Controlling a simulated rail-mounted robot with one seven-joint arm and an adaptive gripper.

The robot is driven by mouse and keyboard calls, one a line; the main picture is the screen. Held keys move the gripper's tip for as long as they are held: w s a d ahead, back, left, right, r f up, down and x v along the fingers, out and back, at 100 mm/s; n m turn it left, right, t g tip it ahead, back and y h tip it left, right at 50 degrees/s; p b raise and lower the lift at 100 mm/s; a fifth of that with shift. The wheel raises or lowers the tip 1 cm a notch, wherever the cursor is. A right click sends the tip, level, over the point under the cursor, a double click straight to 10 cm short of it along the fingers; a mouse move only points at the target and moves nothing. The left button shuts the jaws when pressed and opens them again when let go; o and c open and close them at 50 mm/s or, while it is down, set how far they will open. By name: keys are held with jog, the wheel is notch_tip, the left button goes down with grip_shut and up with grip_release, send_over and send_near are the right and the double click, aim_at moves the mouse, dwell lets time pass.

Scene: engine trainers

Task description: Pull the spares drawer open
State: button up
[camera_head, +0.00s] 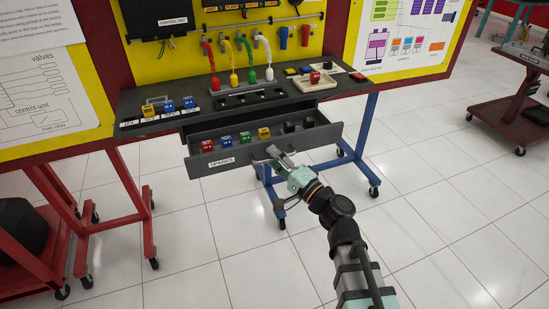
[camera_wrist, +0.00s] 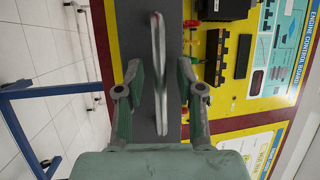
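The spares drawer (camera_head: 243,154) is a dark grey drawer under the bench top, with a white SPARES label on its front. It stands out from the bench, and its inside shows. Red, blue, green, yellow and black blocks sit in it. My gripper (camera_head: 275,156) is at the drawer front, right of the label. In the wrist view my gripper (camera_wrist: 161,85) has its two fingers apart, one on each side of the silver handle (camera_wrist: 158,70). Gaps show between the handle and both fingers. The drawer front (camera_wrist: 130,35) lies behind the handle.
Blue bench legs (camera_head: 365,125) stand right of the drawer, and red legs (camera_head: 127,180) left. The tiled floor in front is clear.

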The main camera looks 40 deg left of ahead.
jog(key=d+f, duration=0.1)
jog(key=d, duration=0.6)
jog(key=shift+d+f, duration=0.15)
jog(key=shift+s, duration=0.1)
